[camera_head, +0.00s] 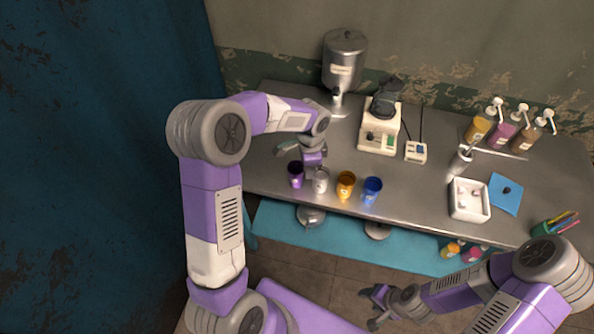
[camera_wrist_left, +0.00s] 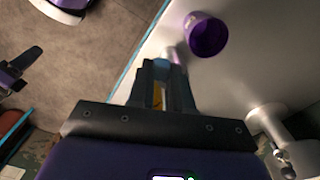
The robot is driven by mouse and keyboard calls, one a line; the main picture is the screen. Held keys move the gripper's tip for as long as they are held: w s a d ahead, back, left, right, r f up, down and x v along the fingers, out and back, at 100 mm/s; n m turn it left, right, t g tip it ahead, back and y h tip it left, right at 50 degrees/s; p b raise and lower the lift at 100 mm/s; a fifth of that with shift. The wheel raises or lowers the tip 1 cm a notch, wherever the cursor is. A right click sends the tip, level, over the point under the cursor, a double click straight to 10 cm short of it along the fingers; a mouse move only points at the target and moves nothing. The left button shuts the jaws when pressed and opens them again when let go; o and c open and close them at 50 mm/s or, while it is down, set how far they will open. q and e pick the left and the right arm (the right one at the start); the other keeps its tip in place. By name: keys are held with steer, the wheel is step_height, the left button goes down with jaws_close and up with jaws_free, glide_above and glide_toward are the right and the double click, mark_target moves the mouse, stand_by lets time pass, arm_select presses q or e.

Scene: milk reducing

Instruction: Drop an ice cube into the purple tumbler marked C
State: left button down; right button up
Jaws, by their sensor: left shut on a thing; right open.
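The purple tumbler (camera_head: 296,177) stands at the left end of a row near the table's front edge. It also shows in the left wrist view (camera_wrist_left: 206,35), just ahead of the fingertips, with its open mouth visible; its letter is not legible. My left gripper (camera_head: 284,149) is raised above the table, close behind and above the purple tumbler in the head view. Its fingers (camera_wrist_left: 164,68) are shut on a small pale-blue ice cube (camera_wrist_left: 160,64), mostly hidden between the tips. My right gripper (camera_head: 376,304) is open and empty, low in front of the table.
A silver tumbler (camera_head: 320,182), an orange tumbler (camera_head: 346,185) and a blue tumbler (camera_head: 372,190) stand right of the purple one. Behind are a metal dispenser (camera_head: 343,65) and a cream machine (camera_head: 379,130). A white tray (camera_head: 470,215) and pump bottles are at the right.

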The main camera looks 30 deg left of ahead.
arm_select(q)
steer(key=w+a+r+m+p, duration=0.2)
steer(key=a+r+m+p, duration=0.45)
steer(key=m, duration=0.65)
arm_select(e)
step_height(320, 180, up, 7)
arm_select(q)
step_height(320, 180, down, 7)
steer(key=b, duration=0.5)
steer(key=shift+a, duration=0.2)
arm_select(e)
step_height(320, 180, down, 5)
arm_select(q)
steer(key=c, duration=1)
jaws_free()
steer(key=shift+r, duration=0.1)
steer(key=shift+o, duration=0.2)
step_height(320, 180, up, 8)
steer(key=shift+f, duration=0.25)
arm_select(e)
steer(key=shift+r, duration=0.2)
